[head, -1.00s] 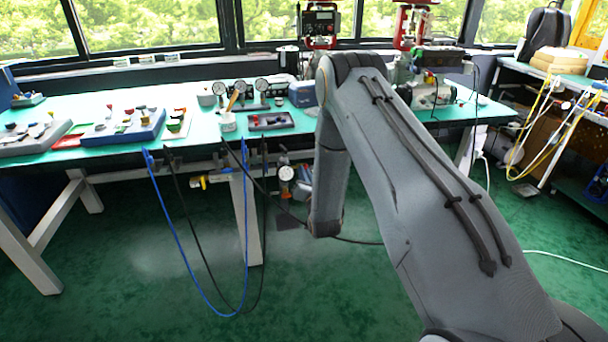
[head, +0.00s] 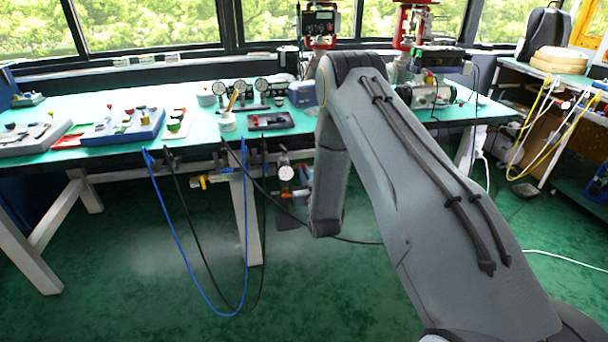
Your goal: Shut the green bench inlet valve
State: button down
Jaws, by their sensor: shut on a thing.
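I cannot make out a green valve in the head view. Small fittings hang under the front edge of the green-topped bench (head: 180,150). Among them are a yellow-handled fitting (head: 196,182), a round white gauge (head: 286,173) and a small orange-red part (head: 294,194). My arm reaches over from the lower right, and its forearm hangs down in front of the bench, just right of the gauge. My gripper does not show; the forearm may hide it, along with some fittings behind it.
A blue hose (head: 178,240) and dark hoses loop from the bench edge toward the floor. A white bench leg (head: 248,215) stands behind them. A pale haze hangs low over the green floor at left. Open floor lies in front.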

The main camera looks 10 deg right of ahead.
jog(key=c, duration=1.9)
grip_release()
jog(key=shift+o, duration=0.2)
jog(key=s, duration=0.7)
jog(key=shift+s, duration=0.4)
jog(key=shift+r, duration=0.1)
